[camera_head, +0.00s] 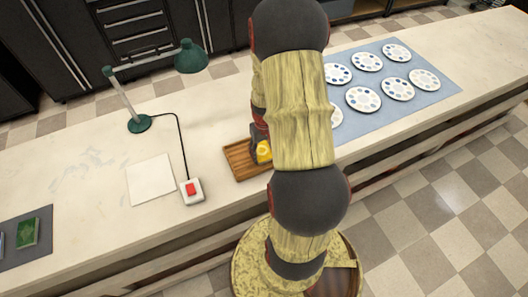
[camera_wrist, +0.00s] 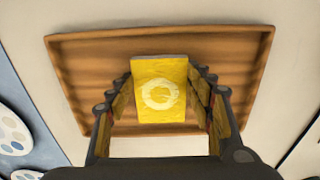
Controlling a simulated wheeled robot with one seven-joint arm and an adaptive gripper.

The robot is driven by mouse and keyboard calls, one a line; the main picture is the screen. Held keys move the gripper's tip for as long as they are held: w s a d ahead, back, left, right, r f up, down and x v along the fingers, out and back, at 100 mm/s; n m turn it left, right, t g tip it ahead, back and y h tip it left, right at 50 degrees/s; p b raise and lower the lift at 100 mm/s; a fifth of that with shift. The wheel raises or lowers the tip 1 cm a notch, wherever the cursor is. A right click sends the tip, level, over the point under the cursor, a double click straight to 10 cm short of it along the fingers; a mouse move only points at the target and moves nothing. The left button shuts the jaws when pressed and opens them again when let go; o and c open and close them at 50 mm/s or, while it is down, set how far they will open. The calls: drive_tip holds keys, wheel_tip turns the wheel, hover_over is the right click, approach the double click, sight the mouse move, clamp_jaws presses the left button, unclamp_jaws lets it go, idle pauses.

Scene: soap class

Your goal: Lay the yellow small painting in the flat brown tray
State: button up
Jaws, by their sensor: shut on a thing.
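The yellow painting (camera_head: 264,152) and my gripper (camera_head: 259,146) show partly beside my arm.
A blue mat (camera_head: 438,92) with several round palettes lies to the right. A white box with a red button (camera_head: 192,190), a white sheet (camera_head: 151,180) and a green lamp (camera_head: 139,123) stand left of the tray. A dark mat with a green painting (camera_head: 28,233) is far left.

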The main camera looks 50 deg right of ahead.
drive_tip(key=shift+f, duration=0.1)
drive_tip(key=o, duration=1.1)
